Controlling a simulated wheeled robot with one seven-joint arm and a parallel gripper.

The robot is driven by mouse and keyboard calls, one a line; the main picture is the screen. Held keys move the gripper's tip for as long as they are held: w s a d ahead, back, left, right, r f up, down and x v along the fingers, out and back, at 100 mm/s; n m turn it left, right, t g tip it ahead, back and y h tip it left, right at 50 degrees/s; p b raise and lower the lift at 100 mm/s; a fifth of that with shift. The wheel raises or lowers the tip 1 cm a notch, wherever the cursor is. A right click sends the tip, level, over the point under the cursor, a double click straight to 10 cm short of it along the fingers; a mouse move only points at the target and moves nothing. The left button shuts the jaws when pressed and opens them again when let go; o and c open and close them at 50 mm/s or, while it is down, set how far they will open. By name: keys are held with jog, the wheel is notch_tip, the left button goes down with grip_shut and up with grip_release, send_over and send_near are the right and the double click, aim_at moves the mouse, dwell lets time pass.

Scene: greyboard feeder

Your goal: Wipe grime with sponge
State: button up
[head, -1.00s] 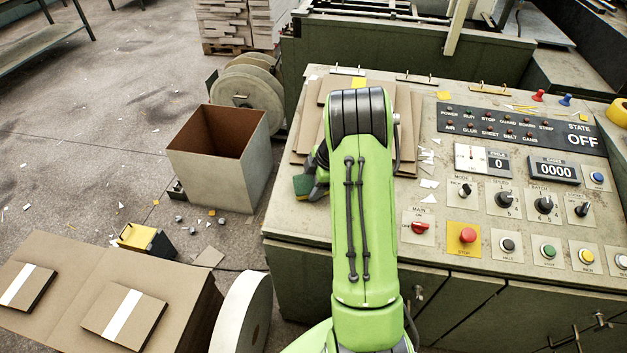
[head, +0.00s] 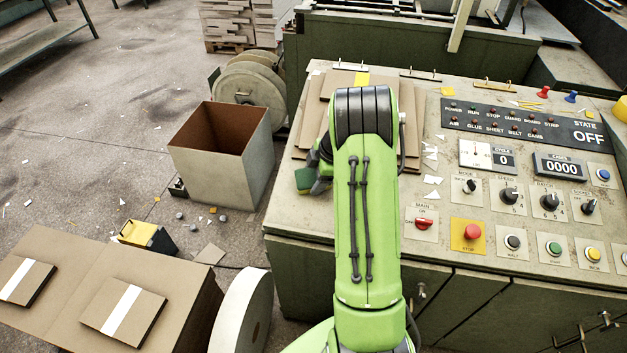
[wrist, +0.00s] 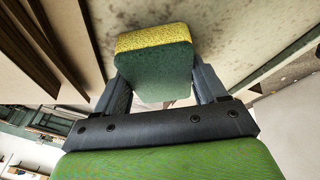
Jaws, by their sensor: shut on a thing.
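The sponge (wrist: 155,62) is green with a yellow layer and sits between the two fingers of my gripper (wrist: 160,88), which is shut on it. In the head view the sponge (head: 304,180) shows just left of my arm, at the left edge of the console top (head: 418,220). My gripper (head: 318,182) is mostly hidden there behind my green arm. Dark specks of grime (wrist: 298,68) show on the pale surface beyond the sponge in the wrist view. I cannot tell whether the sponge touches that surface.
Stacked cardboard sheets (head: 312,110) lie on the console around my arm. Knobs, buttons and a display panel (head: 520,125) fill its right side. An open bin (head: 222,165) and a cardboard box (head: 75,265) stand on the floor at left, with scraps around.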

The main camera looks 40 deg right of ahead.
jog(key=shift+d, duration=0.2)
jog(key=shift+s+a+r+p, duration=0.2)
jog(key=shift+r+p, duration=0.25)
jog(key=shift+r, duration=0.5)
jog(key=shift+s+a+r+p, duration=0.1)
jog(key=shift+a+r+p, duration=0.1)
jog(key=shift+r+p, duration=0.55)
jog(key=shift+s+a+r+p, duration=0.15)
jog(key=shift+a+r+p, duration=0.05)
jog(key=shift+r, duration=0.95)
jog(key=shift+s+a+r+p, duration=0.15)
jog(key=shift+r+p, duration=0.25)
jog(key=shift+r, duration=0.35)
jog(key=shift+s+a+r+p, duration=0.15)
jog(key=shift+r+p, duration=0.2)
jog(key=shift+r, duration=0.4)
